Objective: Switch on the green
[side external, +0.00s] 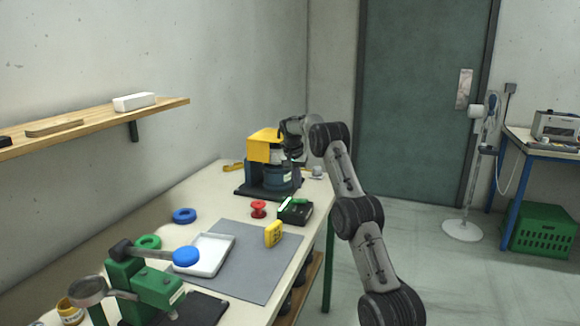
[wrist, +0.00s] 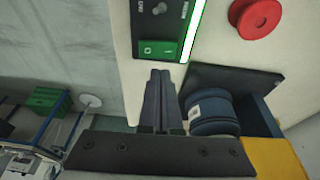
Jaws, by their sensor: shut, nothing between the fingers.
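Which side of the rocker is pressed is hard to tell. My gripper (wrist: 161,73) is shut and empty, its fingertips just below the rocker in the picture; contact cannot be told. In the side view it hangs by the yellow and blue machine, its fingertips unclear.
The yellow and blue machine (side external: 264,148) stands close behind the box; its blue drum (wrist: 211,112) is right of my fingers. A grey mat (side external: 250,277) lies in front.

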